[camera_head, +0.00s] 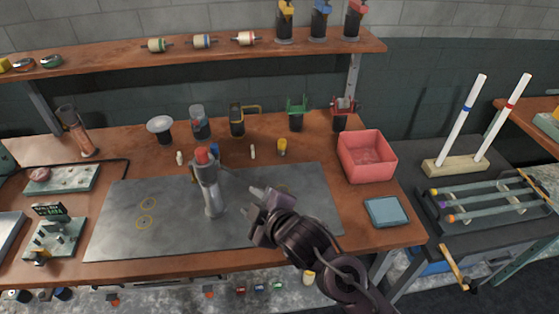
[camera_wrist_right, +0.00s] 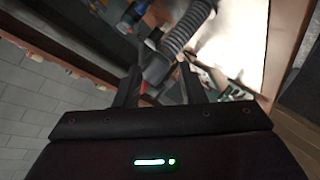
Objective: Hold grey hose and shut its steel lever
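A grey upright piece with a red top (camera_head: 207,182) stands on the dark metal mat in the head view. I cannot make out a steel lever on it. My right gripper (camera_head: 256,203) is to the right of this piece, with its fingers apart and a gap between it and the piece. In the right wrist view the open fingers (camera_wrist_right: 160,90) frame a grey part (camera_wrist_right: 157,68). A ribbed grey hose (camera_wrist_right: 187,32) runs up and right from there. It appears to lie beyond the fingertips, and I see no grip on it. My left gripper is not in view.
The metal mat (camera_head: 120,236) covers the middle of the wooden bench. A pink bin (camera_head: 367,152) and a blue-grey pad (camera_head: 387,211) are at its right. Cups and small holders line the back, below a shelf (camera_head: 130,67). A rack of rods (camera_head: 490,205) stands at the far right.

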